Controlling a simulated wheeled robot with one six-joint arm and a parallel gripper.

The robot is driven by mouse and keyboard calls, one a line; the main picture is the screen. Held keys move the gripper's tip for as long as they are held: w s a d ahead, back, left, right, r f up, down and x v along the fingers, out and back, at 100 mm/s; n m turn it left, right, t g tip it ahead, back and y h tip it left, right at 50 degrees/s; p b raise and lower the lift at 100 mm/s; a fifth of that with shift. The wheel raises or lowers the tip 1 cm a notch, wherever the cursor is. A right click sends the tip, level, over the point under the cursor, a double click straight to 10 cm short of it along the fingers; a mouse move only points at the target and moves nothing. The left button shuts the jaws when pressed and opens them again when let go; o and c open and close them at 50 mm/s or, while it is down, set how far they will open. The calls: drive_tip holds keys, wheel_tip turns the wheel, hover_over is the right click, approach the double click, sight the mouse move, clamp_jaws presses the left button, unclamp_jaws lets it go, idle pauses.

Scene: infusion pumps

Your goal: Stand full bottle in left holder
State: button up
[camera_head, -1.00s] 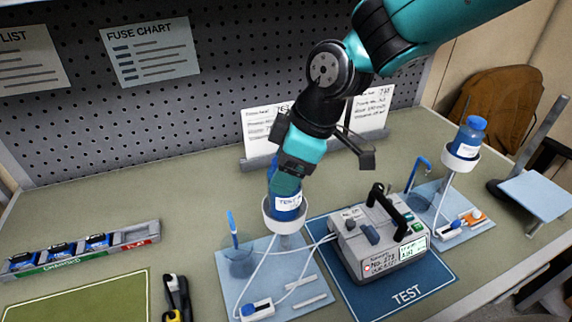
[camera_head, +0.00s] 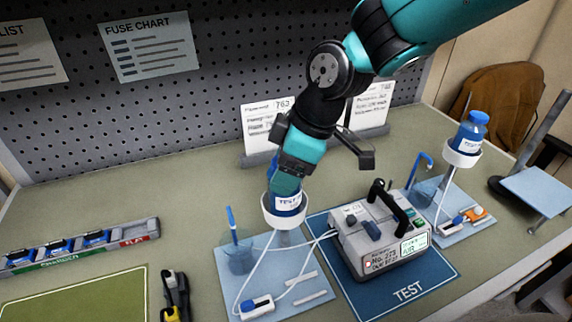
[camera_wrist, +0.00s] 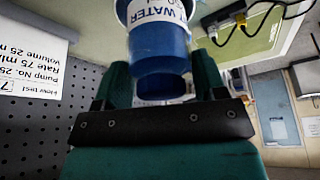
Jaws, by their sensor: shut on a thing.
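A blue bottle (camera_head: 287,203) with a white label reading "TEST" stands upright in the white ring of the left holder (camera_head: 284,222). My gripper (camera_head: 284,182) is shut on its upper part from above. In the wrist view the bottle (camera_wrist: 160,60), its label showing "WATER", sits between the fingers of my gripper (camera_wrist: 160,88). The bottle's lower end is hidden by the ring. A second blue bottle (camera_head: 470,131) stands in the right holder (camera_head: 461,155).
A grey pump (camera_head: 380,245) with a black handle sits on the blue TEST mat (camera_head: 408,291), right of the left holder. A cup (camera_head: 239,258) and tubing are on the left light-blue pad (camera_head: 268,297). A battery tray (camera_head: 140,234) lies at left. The back-left bench is clear.

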drive_tip(key=o, duration=1.6)
drive_tip(key=shift+c, duration=0.2)
drive_tip(key=shift+r+p, duration=2.8)
drive_tip(key=shift+r, duration=0.75)
